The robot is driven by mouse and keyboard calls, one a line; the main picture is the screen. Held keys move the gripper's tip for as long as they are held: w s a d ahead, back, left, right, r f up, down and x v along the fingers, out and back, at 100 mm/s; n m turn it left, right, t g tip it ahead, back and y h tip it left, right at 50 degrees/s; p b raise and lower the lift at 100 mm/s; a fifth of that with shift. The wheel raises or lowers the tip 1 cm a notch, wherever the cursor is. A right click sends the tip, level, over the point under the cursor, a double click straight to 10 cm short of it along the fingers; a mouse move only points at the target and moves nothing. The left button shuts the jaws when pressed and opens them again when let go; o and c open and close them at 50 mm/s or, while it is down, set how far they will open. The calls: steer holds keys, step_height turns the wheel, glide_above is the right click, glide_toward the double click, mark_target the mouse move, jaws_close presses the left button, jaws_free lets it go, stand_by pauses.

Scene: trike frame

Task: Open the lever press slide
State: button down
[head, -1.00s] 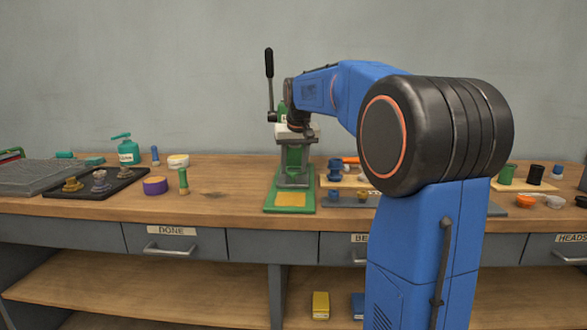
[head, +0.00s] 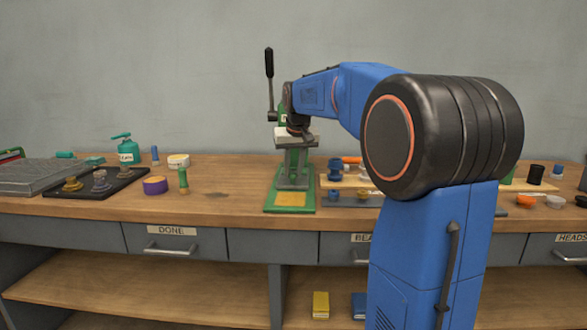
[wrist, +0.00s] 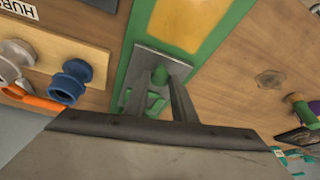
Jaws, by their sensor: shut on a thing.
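The green lever press (head: 289,201) stands on the bench, its black-handled lever (head: 269,63) upright at the left. The press's yellow pad (head: 290,199) shows on the base front.
The bench between pin and press is clear.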

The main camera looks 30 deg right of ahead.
steer(key=s+a, duration=0.2)
steer(key=s, duration=0.1)
steer(key=s+a, duration=0.3)
steer(key=s, duration=0.1)
steer(key=s+a, duration=0.2)
steer(key=s, duration=0.2)
steer(key=shift+s+a, duration=0.15)
steer(key=shift+a, duration=0.15)
steer(key=c, duration=1.5)
jaws_free()
steer(key=shift+o, duration=0.2)
steer(key=v, duration=1.7)
steer(key=shift+r, duration=0.25)
steer(key=shift+s+a, duration=0.1)
steer(key=shift+s, duration=0.05)
steer(key=s+a+f+n, duration=0.1)
steer(key=s+a+f, duration=0.1)
steer(key=s+f, duration=0.5)
steer(key=s+a+f+n+y, duration=0.1)
steer(key=s+a+f, duration=0.2)
steer(key=s+f, duration=0.4)
steer(key=s+a+f+n, duration=0.1)
steer(key=s+a+f, duration=0.2)
steer(key=f, duration=1.7)
steer(key=s, duration=0.3)
steer(key=shift+s+f+n+t, duration=0.3)
steer(key=shift+s+f+n, duration=0.05)
steer(key=shift+s+n, duration=0.05)
